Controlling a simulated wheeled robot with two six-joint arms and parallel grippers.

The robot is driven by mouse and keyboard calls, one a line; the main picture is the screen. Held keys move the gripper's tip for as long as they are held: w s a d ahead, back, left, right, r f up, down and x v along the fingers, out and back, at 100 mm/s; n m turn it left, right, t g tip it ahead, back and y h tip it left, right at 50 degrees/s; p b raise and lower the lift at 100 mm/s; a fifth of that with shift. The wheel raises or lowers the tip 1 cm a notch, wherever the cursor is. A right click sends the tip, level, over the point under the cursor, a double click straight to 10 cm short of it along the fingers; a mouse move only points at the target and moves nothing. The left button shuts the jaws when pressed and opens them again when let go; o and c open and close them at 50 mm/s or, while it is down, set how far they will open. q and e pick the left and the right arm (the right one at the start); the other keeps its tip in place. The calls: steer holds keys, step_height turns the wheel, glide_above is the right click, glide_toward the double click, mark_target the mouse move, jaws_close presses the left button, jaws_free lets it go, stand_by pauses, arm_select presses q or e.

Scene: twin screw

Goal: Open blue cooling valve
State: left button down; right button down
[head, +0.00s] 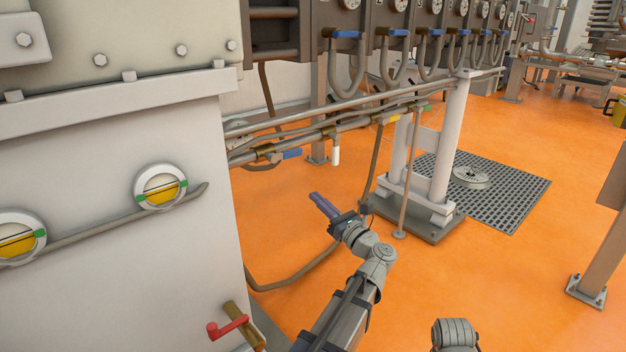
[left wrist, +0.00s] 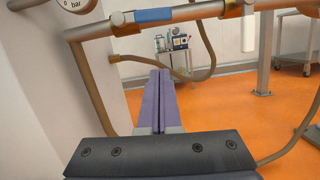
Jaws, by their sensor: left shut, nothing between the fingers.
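The blue valve lever (head: 291,154) is on the lower pipe, beside a brass valve body (head: 268,154), just right of the pale machine cabinet. The lever lies roughly along the pipe. In the left wrist view, a blue lever (left wrist: 153,15) lies along the pipe at the top, above the fingers. My left gripper (head: 323,205) has purple fingers, shut and empty, below and slightly right of the lever and apart from it. The fingers also show shut in the left wrist view (left wrist: 160,98). My right gripper is not in view.
A white handle (head: 336,150) hangs down from the same pipe run, with a yellow handle (head: 392,118) farther along. A red handle (head: 228,327) is low on the cabinet (head: 110,240). A white post (head: 450,140) stands behind. The orange floor (head: 510,290) is open to the right.

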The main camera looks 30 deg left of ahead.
mark_target(294, 156)
arm_select(q)
steer(key=w+a+r+p, duration=0.4)
steer(key=a+r+p, duration=0.2)
steer(key=a, duration=0.2)
steer(key=shift+r, duration=0.15)
steer(key=shift+a, duration=0.1)
steer(key=shift+w+r+p, duration=0.15)
steer(key=shift+r+p, duration=0.55)
steer(key=shift+p, duration=0.1)
